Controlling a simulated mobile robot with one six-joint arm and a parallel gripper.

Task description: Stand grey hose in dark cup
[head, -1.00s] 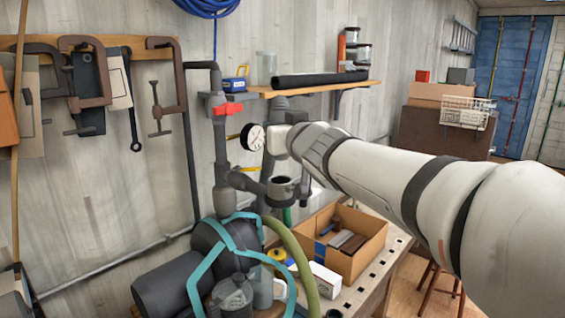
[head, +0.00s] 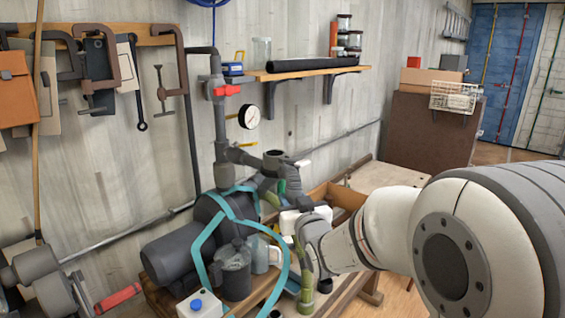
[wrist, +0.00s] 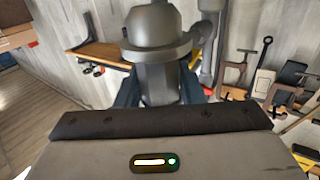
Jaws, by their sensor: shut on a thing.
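My gripper (wrist: 162,92) is shut on a grey cylindrical piece, which I take for the grey hose (wrist: 156,72). In the wrist view a wide grey collar and rounded top stand above the fingers. I cannot tell whether they belong to the held piece or lie behind it. In the head view my arm reaches low over the bench, and its wrist hides most of the held piece. The dark cup (head: 236,272) stands upright on the bench in front of the pump, left of my wrist and apart from it.
A dark pump (head: 172,258) with teal loops (head: 202,248) stands beside the cup. Grey pipework with a red valve handle (head: 228,90) and a gauge (head: 249,117) rises behind. A cardboard box (head: 347,196) is partly hidden by my arm. A wall shelf (head: 300,70) holds a black roll.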

